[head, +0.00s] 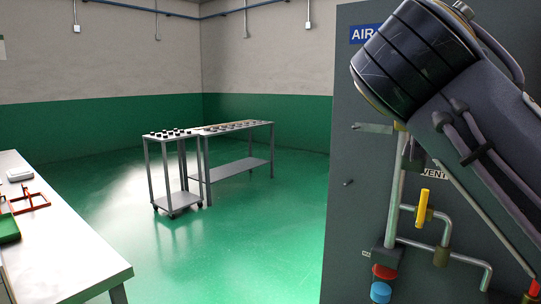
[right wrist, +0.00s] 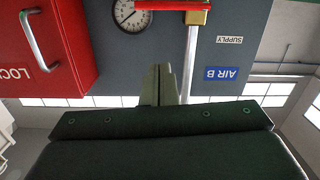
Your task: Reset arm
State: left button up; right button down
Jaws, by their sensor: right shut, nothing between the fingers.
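My right arm comes in from the right edge of the head view and is raised in front of a grey panel (head: 350,130). Its gripper tips do not show in that view. In the right wrist view my right gripper (right wrist: 160,82) is shut and empty, with its fingers together. My left gripper is in neither view.
Pipes with a yellow handle (head: 423,207), a red knob (head: 384,271) and a blue knob (head: 381,292) are on the panel. A red box (right wrist: 60,50) and a gauge (right wrist: 132,14) show in the wrist view. A white table (head: 70,250) stands left, a trolley (head: 172,170) farther back. Open green floor lies between.

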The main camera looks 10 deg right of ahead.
notch_tip(320, 180, down, 21)
jog(key=n+g+y+p, duration=0.2)
jog(key=n+y+p, duration=0.4)
jog(key=n+y, duration=0.2)
jog(key=s+a+f+g+y+p, duration=0.1)
jog(key=s+a+f+y, duration=0.2)
jog(key=f, duration=0.3)
jog(key=s+a+f+g+y+p, duration=0.1)
jog(key=s+a+f+y, duration=0.2)
jog(key=s+f, duration=0.3)
jog(key=s+a+f+m+g+y+p, duration=0.1)
jog(key=s+a+f+y+p, duration=0.1)
jog(key=f, duration=0.6)
jog(key=s+a+y, duration=0.1)
jog(key=s+a, duration=0.1)
jog(key=a, duration=0.1)
jog(key=shift+s+g, duration=0.15)
jog(key=shift+g, duration=0.25)
